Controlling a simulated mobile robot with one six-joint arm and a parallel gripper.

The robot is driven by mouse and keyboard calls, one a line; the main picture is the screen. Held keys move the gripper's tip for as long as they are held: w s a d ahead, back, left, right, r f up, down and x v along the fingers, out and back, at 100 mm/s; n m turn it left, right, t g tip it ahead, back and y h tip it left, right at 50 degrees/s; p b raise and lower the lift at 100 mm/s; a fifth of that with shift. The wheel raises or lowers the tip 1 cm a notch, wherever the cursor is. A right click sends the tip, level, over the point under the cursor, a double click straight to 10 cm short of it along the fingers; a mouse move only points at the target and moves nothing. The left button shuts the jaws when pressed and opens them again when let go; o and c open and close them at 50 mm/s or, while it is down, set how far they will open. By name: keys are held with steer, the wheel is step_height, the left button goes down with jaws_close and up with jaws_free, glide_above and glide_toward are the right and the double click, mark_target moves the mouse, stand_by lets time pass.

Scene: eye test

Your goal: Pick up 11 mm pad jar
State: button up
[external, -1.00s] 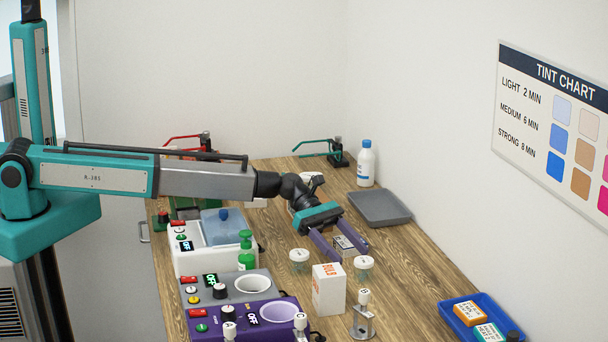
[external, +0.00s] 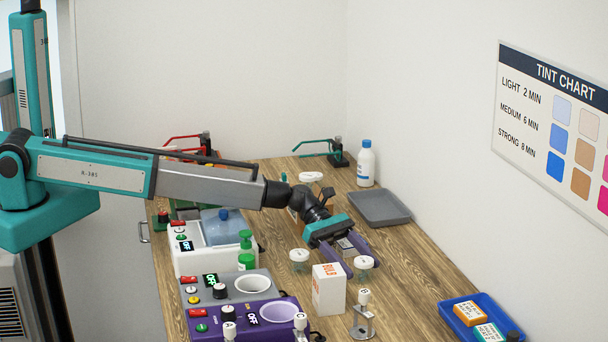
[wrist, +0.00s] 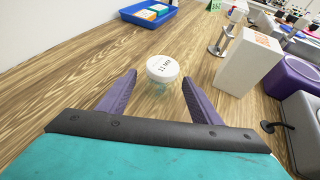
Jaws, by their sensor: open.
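The 11 mm pad jar is a small clear jar with a white lid marked 11 MM. It stands upright on the wooden bench, and its lid (wrist: 162,68) shows ahead in the wrist view. In the external view this jar (external: 364,263) is at my fingertips, left of the blue tray and behind the white box. My gripper (wrist: 160,77) is open, with one purple finger to each side of the jar in the wrist view. In the external view my gripper (external: 362,270) is low and tilted down. I cannot tell whether the fingers touch the jar.
A similar white-lidded jar (external: 299,257) stands to the left. A white box (external: 328,290) is close by, right of the jar in the wrist view. A stand marked B (external: 363,316), a blue tray (external: 446,314) and a grey tray (external: 379,209) are around. Bare wood lies to the right.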

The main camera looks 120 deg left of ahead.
mark_target(355, 250)
steer(key=shift+w+d+f, duration=0.2)
steer(key=shift+w, duration=0.15)
stand_by(0.3)
steer(key=c, duration=1.2)
steer(key=shift+o, duration=0.2)
steer(key=shift+r, duration=0.15)
steer(key=shift+r+b, duration=1.7)
steer(key=shift+r, duration=3.2)
